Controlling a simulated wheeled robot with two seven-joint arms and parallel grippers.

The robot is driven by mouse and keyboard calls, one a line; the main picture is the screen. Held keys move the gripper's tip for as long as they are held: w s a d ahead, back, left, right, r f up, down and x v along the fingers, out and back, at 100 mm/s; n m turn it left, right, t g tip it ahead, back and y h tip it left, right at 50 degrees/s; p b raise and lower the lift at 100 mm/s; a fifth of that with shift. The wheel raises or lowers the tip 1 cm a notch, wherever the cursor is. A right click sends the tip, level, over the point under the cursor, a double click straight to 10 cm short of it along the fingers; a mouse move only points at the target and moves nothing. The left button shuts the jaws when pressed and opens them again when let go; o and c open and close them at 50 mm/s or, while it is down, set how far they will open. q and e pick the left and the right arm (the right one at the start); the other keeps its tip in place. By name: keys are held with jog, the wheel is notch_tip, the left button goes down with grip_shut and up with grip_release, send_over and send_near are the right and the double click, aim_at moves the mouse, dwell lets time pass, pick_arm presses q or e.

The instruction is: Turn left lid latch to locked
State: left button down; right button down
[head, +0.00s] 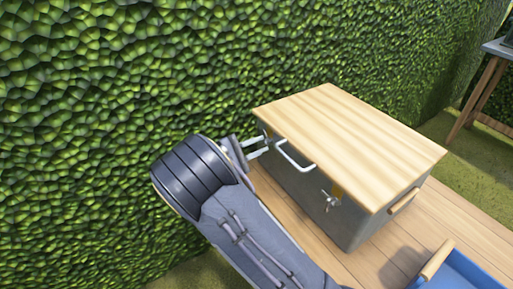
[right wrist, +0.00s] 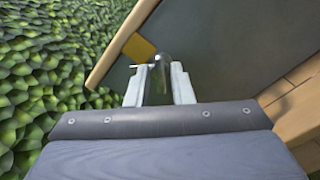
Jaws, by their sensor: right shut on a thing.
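A grey box (head: 360,225) with a pale wooden lid (head: 350,135) stands on planks, its lid down. The left lid latch, at the box's left front corner, is mostly hidden by my gripper in the head view. In the right wrist view its brass plate (right wrist: 140,48) and dark rounded knob (right wrist: 162,62) show at the fingertips. My right gripper (head: 267,146) is shut on this latch; its fingers also show in the right wrist view (right wrist: 159,82). The right lid latch (head: 330,200) is a metal knob below a brass plate. My left gripper is out of view.
A white bar handle (head: 295,160) on the lid's front edge is close to the right of my fingers. A leafy hedge (head: 120,80) rises behind and left. A blue tray (head: 465,270) is at the lower right, a wooden stand (head: 480,95) at the far right.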

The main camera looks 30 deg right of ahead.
jog(key=m+b, duration=0.1)
jog(key=m, duration=0.2)
jog(key=m+b, duration=0.2)
jog(key=m, duration=0.1)
jog(key=m+b, duration=0.1)
jog(key=m, duration=0.1)
jog(key=shift+s+f+m, duration=0.1)
jog(key=shift+f+m, duration=0.15)
jog(key=shift+m, duration=0.15)
jog(key=shift+m+b, duration=0.3)
jog(key=c, duration=1.3)
grip_release()
jog(key=a, duration=0.2)
jog(key=a+p, duration=0.1)
jog(key=a, duration=0.4)
jog(key=shift+s+a, duration=0.3)
jog(key=shift+a, duration=0.05)
